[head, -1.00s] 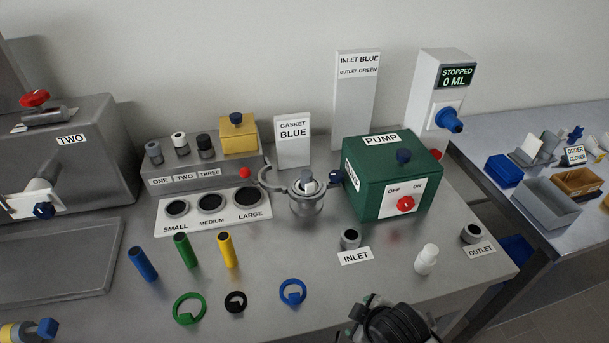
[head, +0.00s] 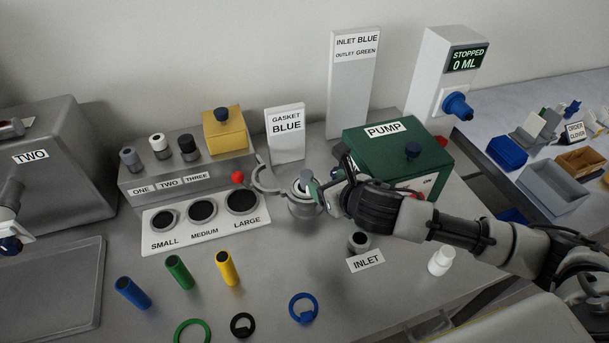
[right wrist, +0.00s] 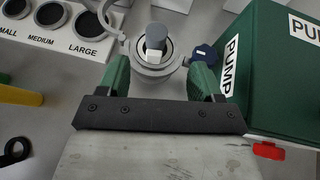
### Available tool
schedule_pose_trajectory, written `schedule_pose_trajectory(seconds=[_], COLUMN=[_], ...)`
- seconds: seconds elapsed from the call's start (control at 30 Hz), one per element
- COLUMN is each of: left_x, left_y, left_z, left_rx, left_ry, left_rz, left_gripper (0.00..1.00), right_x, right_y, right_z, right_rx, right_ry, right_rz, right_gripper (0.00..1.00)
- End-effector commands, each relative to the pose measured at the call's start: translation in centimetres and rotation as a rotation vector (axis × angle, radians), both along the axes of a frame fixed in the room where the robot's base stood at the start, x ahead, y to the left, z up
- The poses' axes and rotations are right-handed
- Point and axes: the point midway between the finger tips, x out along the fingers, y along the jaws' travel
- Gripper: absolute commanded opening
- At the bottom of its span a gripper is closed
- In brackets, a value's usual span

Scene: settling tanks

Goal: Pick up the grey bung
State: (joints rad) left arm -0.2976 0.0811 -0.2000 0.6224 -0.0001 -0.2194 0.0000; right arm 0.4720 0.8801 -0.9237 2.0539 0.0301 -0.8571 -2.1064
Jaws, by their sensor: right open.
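A grey cylinder that looks like the grey bung (head: 306,177) stands upright in the round metal fitting (head: 303,206) in the middle of the bench. A white part shows on it. In the right wrist view the grey bung (right wrist: 155,36) is straight ahead, just beyond the fingertips, inside the metal fitting (right wrist: 152,66). My right gripper (head: 326,190) is at the fitting's right side, in front of the pump. In the right wrist view my right gripper (right wrist: 160,78) is open and empty, its green fingers either side of the fitting's near rim. My left gripper is out of view.
The green pump (head: 390,150) stands close on the right. An open clamp arm (head: 265,182) with a red ball sticks out left of the fitting. A gasket card (head: 286,135) stands behind. Several coloured tubes and rings lie in front.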

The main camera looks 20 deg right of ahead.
Motion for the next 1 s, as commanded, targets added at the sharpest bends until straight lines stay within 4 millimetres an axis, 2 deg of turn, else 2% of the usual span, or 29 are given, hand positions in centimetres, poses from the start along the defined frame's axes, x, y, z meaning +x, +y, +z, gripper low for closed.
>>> schedule_pose_trajectory(seconds=[0.1, 0.2, 0.37, 0.63, 0.97, 1.0], left_x=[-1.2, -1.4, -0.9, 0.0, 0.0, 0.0], left_y=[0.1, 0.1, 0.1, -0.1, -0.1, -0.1], left_z=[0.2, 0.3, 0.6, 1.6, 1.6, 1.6], left_rx=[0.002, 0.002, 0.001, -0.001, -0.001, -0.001], left_ry=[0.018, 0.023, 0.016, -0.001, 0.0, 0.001], left_rz=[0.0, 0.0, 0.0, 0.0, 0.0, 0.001], left_gripper=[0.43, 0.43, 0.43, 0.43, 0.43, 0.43], right_x=[1.7, 2.5, 3.4, 6.5, 7.1, 7.1], right_y=[0.5, 0.7, 1.0, 2.1, 2.2, 2.2], right_z=[-0.8, -1.3, -1.7, -3.5, -4.0, -3.9], right_rx=[0.004, 0.003, 0.005, 0.006, 0.005, 0.005], right_ry=[0.001, 0.001, 0.002, 0.002, 0.001, 0.001], right_rz=[-0.002, -0.002, -0.003, -0.003, -0.003, -0.003], right_gripper=[0.66, 0.66, 0.66, 0.66, 0.66, 0.63])
